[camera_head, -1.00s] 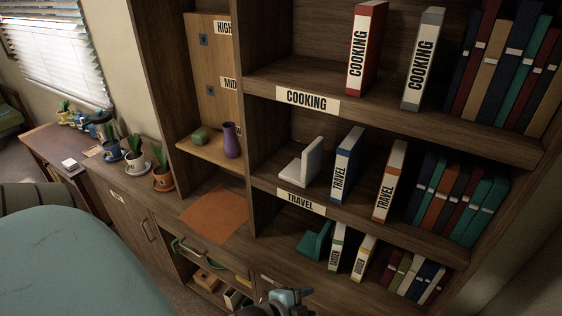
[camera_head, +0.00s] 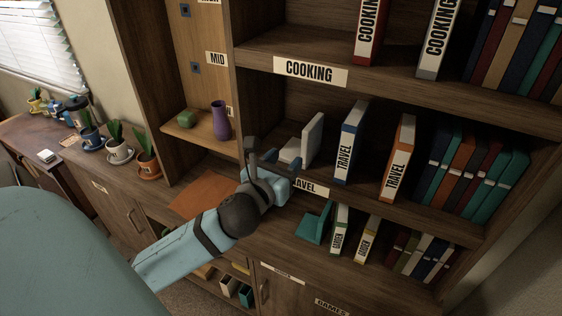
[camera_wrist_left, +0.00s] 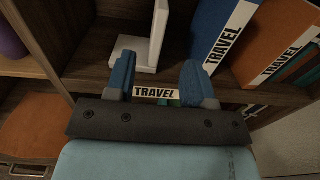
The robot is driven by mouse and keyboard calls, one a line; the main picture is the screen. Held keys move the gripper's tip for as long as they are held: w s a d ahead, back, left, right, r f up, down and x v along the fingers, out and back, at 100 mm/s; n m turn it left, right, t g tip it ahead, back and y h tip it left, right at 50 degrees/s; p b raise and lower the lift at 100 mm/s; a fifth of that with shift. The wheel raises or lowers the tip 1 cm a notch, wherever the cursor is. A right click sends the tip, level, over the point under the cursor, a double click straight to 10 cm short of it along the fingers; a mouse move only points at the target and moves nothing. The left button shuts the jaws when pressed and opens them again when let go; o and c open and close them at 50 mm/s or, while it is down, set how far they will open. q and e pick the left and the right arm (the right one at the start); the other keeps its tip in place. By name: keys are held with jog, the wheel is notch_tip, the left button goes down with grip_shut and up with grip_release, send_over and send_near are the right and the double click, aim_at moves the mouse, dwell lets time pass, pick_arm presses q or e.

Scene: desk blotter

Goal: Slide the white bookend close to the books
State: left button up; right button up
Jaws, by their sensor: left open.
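The white bookend (camera_head: 304,142) is L-shaped and stands on the middle shelf labelled TRAVEL, with its flat foot to the left of its upright plate. The blue TRAVEL book (camera_head: 348,143) stands to its right across a small gap, and the orange TRAVEL book (camera_head: 398,158) stands further right. My left gripper (camera_head: 275,160) is open in front of the bookend at the shelf's front edge and hides part of its foot. In the left wrist view the bookend (camera_wrist_left: 155,38) is beyond the open, empty fingers (camera_wrist_left: 160,80). My right gripper is not in view.
A purple vase (camera_head: 221,120) and a green object (camera_head: 186,118) stand on a ledge to the left. The COOKING shelf (camera_head: 300,55) is above. A teal bookend (camera_head: 314,224) stands below beside several books. More books (camera_head: 465,165) fill the middle shelf's right end.

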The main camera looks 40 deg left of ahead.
aim_at(311, 131)
pick_arm(q)
jog(key=w+a, duration=0.1)
jog(key=w, duration=0.3)
jog(key=w+p, duration=0.1)
jog(key=w, duration=0.4)
jog(key=w+a+p, duration=0.1)
jog(key=w, duration=0.3)
jog(key=shift+w+a, duration=0.3)
jog(key=shift+c, duration=0.2)
grip_shut()
